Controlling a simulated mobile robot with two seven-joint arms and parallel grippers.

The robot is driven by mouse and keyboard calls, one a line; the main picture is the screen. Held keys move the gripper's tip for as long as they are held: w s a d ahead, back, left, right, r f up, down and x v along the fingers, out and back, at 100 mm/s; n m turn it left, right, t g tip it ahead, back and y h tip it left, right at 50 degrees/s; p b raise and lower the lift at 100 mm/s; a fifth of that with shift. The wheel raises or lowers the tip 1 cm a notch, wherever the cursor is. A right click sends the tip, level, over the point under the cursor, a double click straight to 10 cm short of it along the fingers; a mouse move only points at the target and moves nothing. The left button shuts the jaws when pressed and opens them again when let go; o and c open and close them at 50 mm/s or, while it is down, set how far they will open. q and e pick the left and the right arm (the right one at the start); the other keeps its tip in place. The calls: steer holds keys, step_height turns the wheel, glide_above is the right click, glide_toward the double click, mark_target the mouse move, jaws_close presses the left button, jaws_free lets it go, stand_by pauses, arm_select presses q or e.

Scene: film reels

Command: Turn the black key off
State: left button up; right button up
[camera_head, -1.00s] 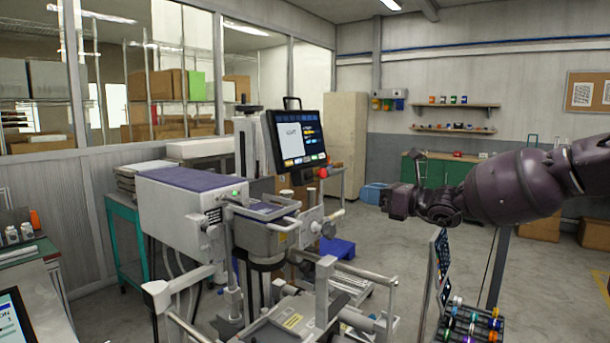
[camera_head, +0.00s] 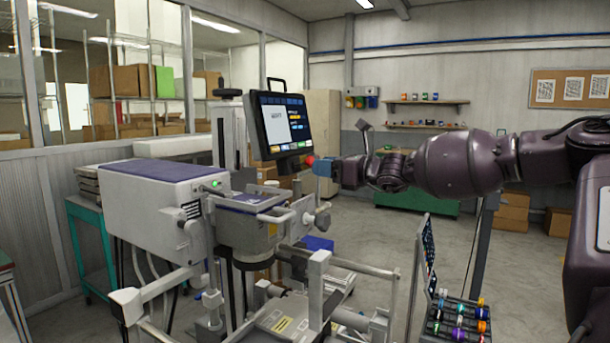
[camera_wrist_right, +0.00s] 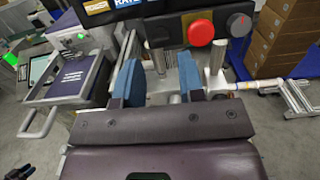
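A small round black knob (camera_wrist_right: 238,25) with a red mark, which looks like the black key, sits on the dark panel beside a red button (camera_wrist_right: 201,33) in the right wrist view. The red button (camera_head: 310,161) also shows in the head view below the monitor; the key cannot be made out there. My right gripper (camera_head: 321,168) is close to the panel, with blue fingers by the red button. In the wrist view its two blue fingers (camera_wrist_right: 160,72) are apart, with nothing held between them; the key is ahead and to the right. My left gripper is out of view.
The monitor (camera_head: 284,126) stands above a white and purple machine (camera_head: 155,195) with metal rails. A rack of coloured rolls (camera_head: 458,320) stands at lower right. Open floor (camera_head: 375,235) lies behind my right arm.

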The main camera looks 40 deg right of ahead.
mark_target(303, 164)
arm_select(q)
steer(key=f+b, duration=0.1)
steer(key=b, duration=0.1)
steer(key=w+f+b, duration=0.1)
steer(key=b, duration=0.1)
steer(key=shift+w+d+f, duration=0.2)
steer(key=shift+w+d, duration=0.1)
arm_select(e)
steer(key=x, duration=0.5)
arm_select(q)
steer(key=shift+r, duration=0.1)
arm_select(e)
steer(key=shift+s, duration=0.1)
steer(key=c, duration=0.6)
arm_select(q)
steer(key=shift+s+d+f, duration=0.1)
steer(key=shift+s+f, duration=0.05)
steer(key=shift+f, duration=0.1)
arm_select(e)
steer(key=shift+c, duration=0.2)
